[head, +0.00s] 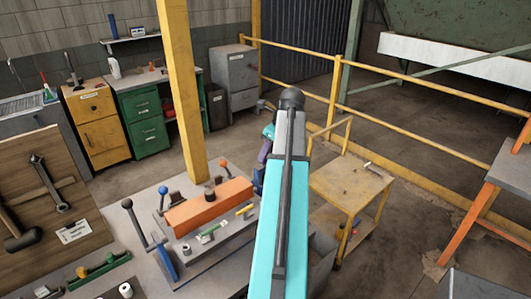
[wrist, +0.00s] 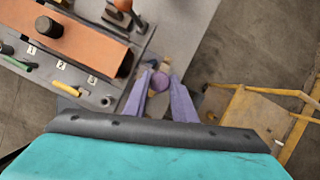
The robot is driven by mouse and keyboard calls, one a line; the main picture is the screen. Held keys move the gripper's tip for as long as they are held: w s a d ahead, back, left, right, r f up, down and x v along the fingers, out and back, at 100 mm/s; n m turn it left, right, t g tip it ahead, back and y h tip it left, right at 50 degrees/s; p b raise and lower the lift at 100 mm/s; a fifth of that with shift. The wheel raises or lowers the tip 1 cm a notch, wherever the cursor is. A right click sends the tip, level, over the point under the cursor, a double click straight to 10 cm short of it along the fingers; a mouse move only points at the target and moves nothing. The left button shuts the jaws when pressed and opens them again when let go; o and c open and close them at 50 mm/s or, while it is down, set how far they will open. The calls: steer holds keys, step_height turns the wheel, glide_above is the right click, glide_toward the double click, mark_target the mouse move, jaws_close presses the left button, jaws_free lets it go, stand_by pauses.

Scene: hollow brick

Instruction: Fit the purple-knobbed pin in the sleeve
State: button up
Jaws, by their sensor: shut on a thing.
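In the wrist view, my gripper (wrist: 161,90) has its two purple fingers closed around the purple-knobbed pin (wrist: 160,81), whose round knob shows between the fingertips. The pin's shaft is hidden. In the head view my gripper (head: 264,152) is partly hidden behind my arm, just past the bench's right edge. An orange block (head: 210,206) sits on a grey fixture on the bench, with a dark round piece (head: 209,190) standing on top. It also shows in the wrist view (wrist: 85,45), left of my gripper. I cannot tell which part is the sleeve.
The fixture plate carries numbered labels, a green piece (head: 212,229) and a yellow piece (wrist: 67,88). Levers with black, blue and orange knobs stand around the block. A yellow cart (head: 350,186) is to the right. A tool board (head: 40,200) leans at the left.

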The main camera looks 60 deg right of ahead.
steer(key=shift+f, duration=0.4)
stand_by(0.3)
steer(key=o, duration=1.2)
steer(key=shift+c, duration=0.2)
steer(key=shift+r, duration=0.1)
steer(key=b+v, duration=0.4)
steer(key=v, duration=0.9)
steer(key=shift+s+r+b, duration=0.15)
steer(key=shift+r+b, duration=0.15)
steer(key=shift+s, duration=0.1)
